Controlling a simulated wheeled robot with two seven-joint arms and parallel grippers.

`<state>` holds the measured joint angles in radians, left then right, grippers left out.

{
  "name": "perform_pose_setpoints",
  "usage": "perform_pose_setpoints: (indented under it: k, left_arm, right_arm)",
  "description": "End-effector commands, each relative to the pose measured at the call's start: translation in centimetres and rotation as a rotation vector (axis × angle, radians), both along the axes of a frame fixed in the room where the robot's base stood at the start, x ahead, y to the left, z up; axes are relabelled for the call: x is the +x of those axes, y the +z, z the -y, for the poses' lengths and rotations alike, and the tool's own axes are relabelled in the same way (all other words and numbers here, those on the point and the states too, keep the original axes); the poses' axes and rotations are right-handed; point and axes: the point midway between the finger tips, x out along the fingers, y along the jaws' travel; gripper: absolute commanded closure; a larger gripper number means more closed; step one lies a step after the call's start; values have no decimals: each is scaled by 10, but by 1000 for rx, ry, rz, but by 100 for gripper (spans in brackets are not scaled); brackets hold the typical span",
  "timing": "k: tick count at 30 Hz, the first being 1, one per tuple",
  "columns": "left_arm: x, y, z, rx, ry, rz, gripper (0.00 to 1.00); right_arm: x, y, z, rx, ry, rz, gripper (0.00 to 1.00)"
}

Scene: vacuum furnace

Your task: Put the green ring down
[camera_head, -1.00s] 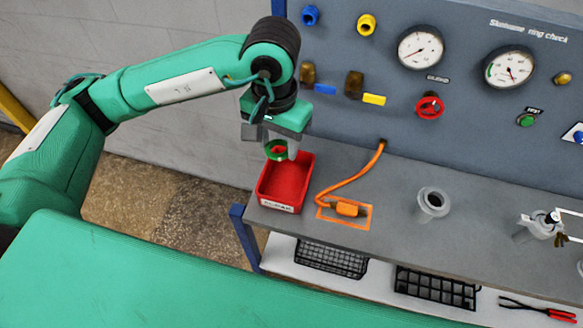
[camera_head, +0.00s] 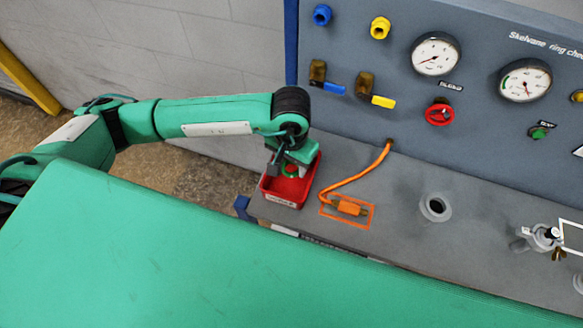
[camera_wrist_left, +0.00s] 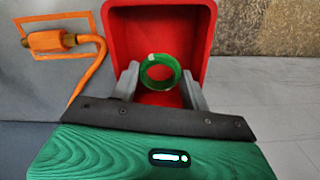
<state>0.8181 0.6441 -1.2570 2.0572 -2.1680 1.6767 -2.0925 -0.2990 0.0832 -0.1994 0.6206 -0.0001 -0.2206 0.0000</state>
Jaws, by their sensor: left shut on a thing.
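My left gripper (camera_wrist_left: 163,84) is shut on the green ring (camera_wrist_left: 160,60), which sits between its two grey fingertips in the left wrist view. The ring also shows small in the head view (camera_head: 291,170), partly hidden by the gripper. The gripper and ring are over the red bin (camera_wrist_left: 190,14), within its outline. The red bin (camera_head: 284,200) stands at the left end of the grey bench in the head view. I cannot tell whether the ring touches the bin's floor. My right gripper is not in view.
An orange connector (camera_head: 349,208) with a curved cable lies in an orange outline right of the bin. A grey flanged socket (camera_head: 435,208) stands further right on the bench. The gauge panel (camera_head: 480,110) rises behind. Bare floor lies left of the bin.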

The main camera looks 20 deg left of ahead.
Motion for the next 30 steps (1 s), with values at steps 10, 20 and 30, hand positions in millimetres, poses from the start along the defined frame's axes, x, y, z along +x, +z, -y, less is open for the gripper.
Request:
perform_pose_setpoints:
  k: [10,20,30]
  left_arm:
    - [-1,-35,0,1,2,-5,75]
    - [0,-50,0,0,0,0,75]
    - [0,-52,0,0,0,0,45]
  right_arm:
    - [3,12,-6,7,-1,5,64]
    - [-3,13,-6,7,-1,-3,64]
    - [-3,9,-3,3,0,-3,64]
